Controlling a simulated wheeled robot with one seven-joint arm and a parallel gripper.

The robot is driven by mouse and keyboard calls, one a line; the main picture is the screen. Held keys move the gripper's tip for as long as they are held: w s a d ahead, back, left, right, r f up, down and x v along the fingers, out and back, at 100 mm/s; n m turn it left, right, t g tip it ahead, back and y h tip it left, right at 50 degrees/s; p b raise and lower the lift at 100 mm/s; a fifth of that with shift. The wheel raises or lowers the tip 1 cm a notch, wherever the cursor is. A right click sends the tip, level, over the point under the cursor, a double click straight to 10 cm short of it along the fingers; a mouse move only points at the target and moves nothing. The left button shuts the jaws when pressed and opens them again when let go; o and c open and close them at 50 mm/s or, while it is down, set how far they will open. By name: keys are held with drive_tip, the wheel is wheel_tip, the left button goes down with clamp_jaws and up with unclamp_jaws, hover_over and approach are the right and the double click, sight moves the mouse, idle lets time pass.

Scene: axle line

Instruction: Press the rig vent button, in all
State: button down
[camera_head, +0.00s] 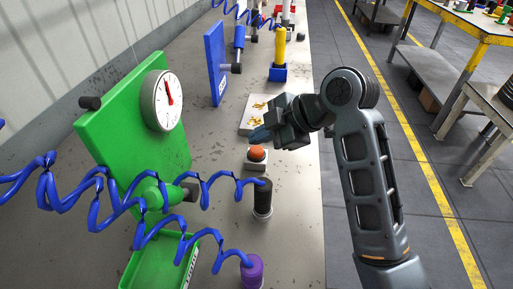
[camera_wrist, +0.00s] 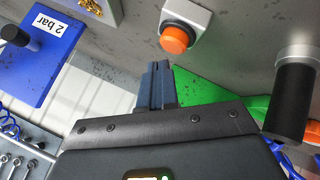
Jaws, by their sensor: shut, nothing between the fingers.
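The vent button looks to be the orange-red dome (camera_head: 257,154) on a small pale box on the bench. It also shows in the wrist view as an orange button (camera_wrist: 175,39) on a white housing (camera_wrist: 188,17). My gripper (camera_head: 260,134) is above the bench, just beyond the button in the head view. In the wrist view its fingertips (camera_wrist: 156,68) are together and empty, a little below and left of the button in the picture. I see a gap between fingers and button. A green panel with a dial gauge (camera_head: 162,100) stands to the left.
A black cylinder (camera_head: 263,198) stands in front of the button, and a purple one (camera_head: 252,272) stands nearer. Blue coiled hoses (camera_head: 100,190) hang across the left. A blue panel (camera_head: 215,62) and yellow cylinder (camera_head: 279,47) stand farther back. The bench's right strip is mostly clear.

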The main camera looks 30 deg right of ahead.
sight(261, 151)
drive_tip(key=shift+f, duration=0.1)
drive_tip(key=shift+f, duration=0.35)
drive_tip(key=shift+s+f+b, duration=0.1)
drive_tip(key=shift+f+b, duration=0.55)
drive_tip(key=shift+f, duration=0.35)
idle(1.1)
drive_tip(key=shift+r+p, duration=0.9)
drive_tip(key=shift+r, duration=0.35)
wheel_tip(261, 151, up, 5)
drive_tip(key=p, duration=0.4)
drive_tip(key=shift+r, duration=0.1)
idle(0.4)
